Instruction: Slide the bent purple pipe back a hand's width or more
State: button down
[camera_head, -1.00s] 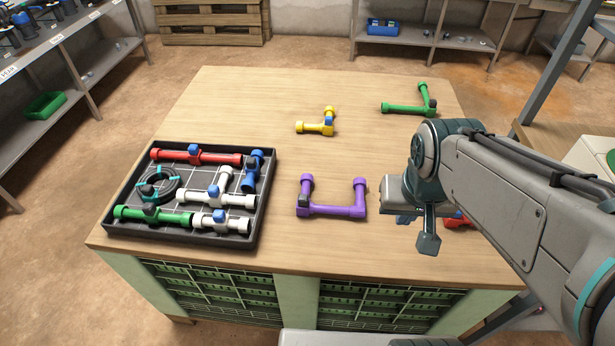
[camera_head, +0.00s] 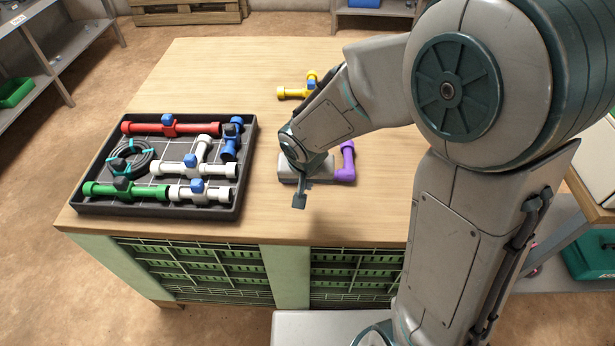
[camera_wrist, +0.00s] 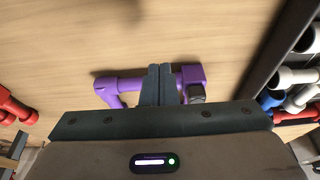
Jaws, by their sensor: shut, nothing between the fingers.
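The bent purple pipe (camera_head: 347,163) lies on the wooden table, right of the tray. My wrist hides most of it in the head view, leaving its right part showing. The wrist view shows purple pipe (camera_wrist: 126,84) on both sides of my fingers, with a dark fitting at its right end. My gripper (camera_wrist: 158,68) is shut and empty, its fingers crossing in front of the pipe's middle. I cannot tell whether they touch it.
A black tray (camera_head: 158,209) of red, white, blue and green pipes and a black coil stands left of my gripper. A yellow fitting (camera_head: 292,92) lies farther back. A red part (camera_wrist: 14,106) shows at the wrist view's left edge. Bare table (camera_head: 215,75) lies behind the tray.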

jog(key=b+x, duration=0.1)
jog(key=x, duration=0.4)
jog(key=shift+f, duration=0.35)
jog(key=w+p, duration=0.1)
jog(key=w, duration=0.2)
jog(key=shift+d+f, duration=0.1)
jog(key=shift+f, duration=0.05)
jog(key=shift+w, duration=0.65)
